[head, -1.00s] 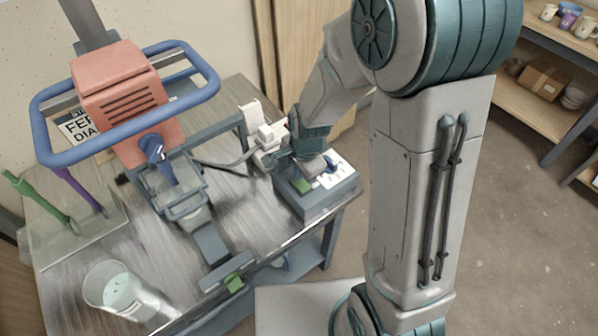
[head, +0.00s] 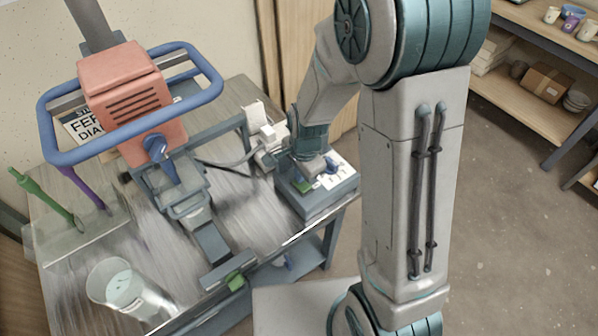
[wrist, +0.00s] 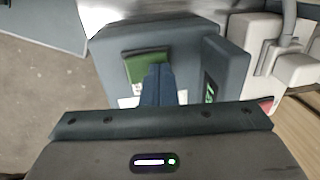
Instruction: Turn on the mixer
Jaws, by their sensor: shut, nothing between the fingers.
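The mixer has a coral motor housing (head: 125,95) inside a blue guard ring (head: 62,157), with a blue knob (head: 156,147) on its front. A grey-blue control box (head: 325,205) sits at the table's right end. Its top has a green switch (head: 303,187) and a white marked panel (head: 343,170). My gripper (wrist: 157,72) is shut and empty over the box top. In the wrist view its fingertips overlap the near edge of the green switch (wrist: 147,63); I cannot tell whether they touch it. The fingers hide part of the panel.
A grey and white clamp-like device (head: 268,143) stands close behind the control box. A clear bucket (head: 128,290) is at the table's front left. Green and purple tools (head: 45,197) stand in a holder at left. Open floor lies to the right.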

